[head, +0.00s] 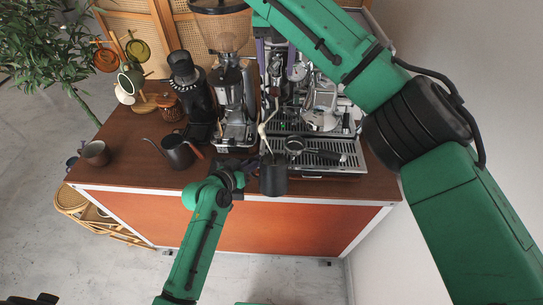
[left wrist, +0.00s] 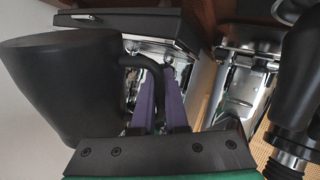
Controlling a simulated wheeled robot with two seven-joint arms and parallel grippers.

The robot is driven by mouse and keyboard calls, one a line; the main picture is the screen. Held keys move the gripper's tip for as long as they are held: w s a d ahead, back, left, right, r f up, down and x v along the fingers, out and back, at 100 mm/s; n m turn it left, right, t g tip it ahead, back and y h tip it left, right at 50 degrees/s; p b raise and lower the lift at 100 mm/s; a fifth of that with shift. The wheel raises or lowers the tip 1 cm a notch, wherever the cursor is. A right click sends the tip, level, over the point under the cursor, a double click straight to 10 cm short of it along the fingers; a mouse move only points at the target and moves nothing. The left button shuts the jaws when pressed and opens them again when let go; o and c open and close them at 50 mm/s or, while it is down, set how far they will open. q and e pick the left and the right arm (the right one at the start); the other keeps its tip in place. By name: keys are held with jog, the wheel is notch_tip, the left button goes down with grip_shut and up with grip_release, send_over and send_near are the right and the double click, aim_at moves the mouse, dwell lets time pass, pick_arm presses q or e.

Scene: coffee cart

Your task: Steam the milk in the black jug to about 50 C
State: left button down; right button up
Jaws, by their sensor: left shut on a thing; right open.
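The black jug (head: 273,178) is upright in front of the espresso machine's drip tray (head: 335,168). My left gripper (head: 249,172) is shut on its handle; in the left wrist view the purple fingers (left wrist: 155,98) close around the handle beside the jug's dark body (left wrist: 60,85). A thin steam wand (head: 263,133) comes down to the jug's mouth; I cannot tell how deep its tip sits. The milk is not visible. My right gripper (head: 276,62) is open, its purple fingers apart at the left part of the espresso machine (head: 320,100), partly hidden by my arm.
A portafilter (head: 296,146) lies on the drip tray. A grinder (head: 232,95), a black grinder (head: 190,90) and a black kettle (head: 177,152) stand left of the machine. A metal cup (head: 96,153) is at the cart's left end. The front left cart top is clear.

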aim_at(256, 177)
pick_arm(q)
jog(key=shift+s+f+b, duration=0.55)
jog(key=shift+s+f, duration=1.05)
jog(key=shift+s, duration=0.15)
pick_arm(e)
jog(key=shift+f, duration=0.6)
pick_arm(q)
jog(key=shift+r, duration=0.1)
pick_arm(e)
jog(key=shift+r, duration=0.1)
pick_arm(q)
jog(key=shift+s+r+p, duration=0.1)
jog(key=shift+s+p, duration=0.2)
jog(key=shift+p, duration=0.05)
pick_arm(e)
jog(key=shift+r, duration=0.3)
jog(key=p+v, duration=0.2)
jog(key=shift+w+r+p, duration=0.2)
jog(key=shift+r+p, duration=0.1)
jog(key=shift+r, duration=0.05)
jog(key=shift+f, duration=0.1)
pick_arm(q)
jog(key=s+r, duration=0.1)
jog(key=s, duration=0.5)
jog(key=shift+s+d+r, duration=0.15)
jog(key=shift+s+r, duration=0.2)
jog(key=shift+s, duration=0.05)
pick_arm(e)
jog(key=shift+w, duration=0.1)
